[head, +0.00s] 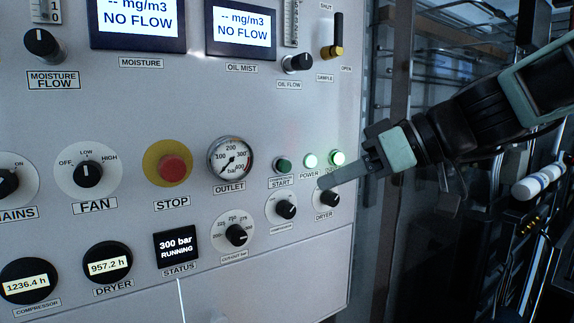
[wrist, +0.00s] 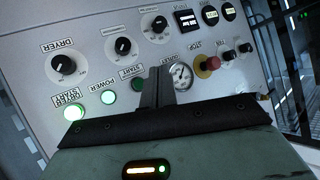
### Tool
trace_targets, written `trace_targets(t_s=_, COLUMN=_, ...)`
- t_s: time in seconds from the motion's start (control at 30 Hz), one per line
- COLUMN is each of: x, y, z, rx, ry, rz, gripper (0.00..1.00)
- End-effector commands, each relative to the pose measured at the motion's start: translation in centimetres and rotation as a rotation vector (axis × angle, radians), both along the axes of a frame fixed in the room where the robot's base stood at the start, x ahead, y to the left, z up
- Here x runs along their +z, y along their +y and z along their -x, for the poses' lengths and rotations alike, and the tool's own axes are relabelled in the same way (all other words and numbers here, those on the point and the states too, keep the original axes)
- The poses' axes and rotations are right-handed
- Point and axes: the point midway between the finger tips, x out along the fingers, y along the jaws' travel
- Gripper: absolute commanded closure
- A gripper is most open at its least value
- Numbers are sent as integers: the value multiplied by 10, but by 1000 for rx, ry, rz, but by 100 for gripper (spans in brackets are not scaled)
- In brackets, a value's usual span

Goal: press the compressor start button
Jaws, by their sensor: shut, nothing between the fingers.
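The compressor start button (head: 283,166) is a small dark green button above a label reading START, left of two lit green lights. It also shows in the wrist view (wrist: 137,84), unlit, just left of my fingers. My gripper (head: 323,184) reaches in from the right with its fingers shut and empty. In the head view, the fingertips appear below and right of the button, near the dryer knob. In the wrist view, the fingertips (wrist: 159,70) overlap the panel beside the outlet gauge. I cannot tell whether they touch the panel.
The lit power light (head: 310,160) and lit dryer start button (head: 337,158) sit right of the compressor start button. The outlet gauge (head: 231,158) and red stop button (head: 173,169) are left. Knobs (head: 286,209) lie below. The status display (head: 177,246) reads 300 bar RUNNING.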

Motion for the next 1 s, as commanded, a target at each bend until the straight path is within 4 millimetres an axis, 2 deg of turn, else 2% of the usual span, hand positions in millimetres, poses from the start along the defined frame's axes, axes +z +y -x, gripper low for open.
trace_targets(t_s=0.23, x=5, y=19, z=-27, rx=2, ry=4, rz=-1, gripper=100)
trace_targets(t_s=0.5, x=-1, y=37, z=-54, rx=2, ry=0, rz=0, gripper=100)
trace_targets(t_s=0.73, x=-1, y=45, z=-64, rx=3, ry=1, rz=0, gripper=100)
trace_targets(t_s=1.0, x=0, y=45, z=-66, rx=2, ry=1, rz=0, gripper=100)
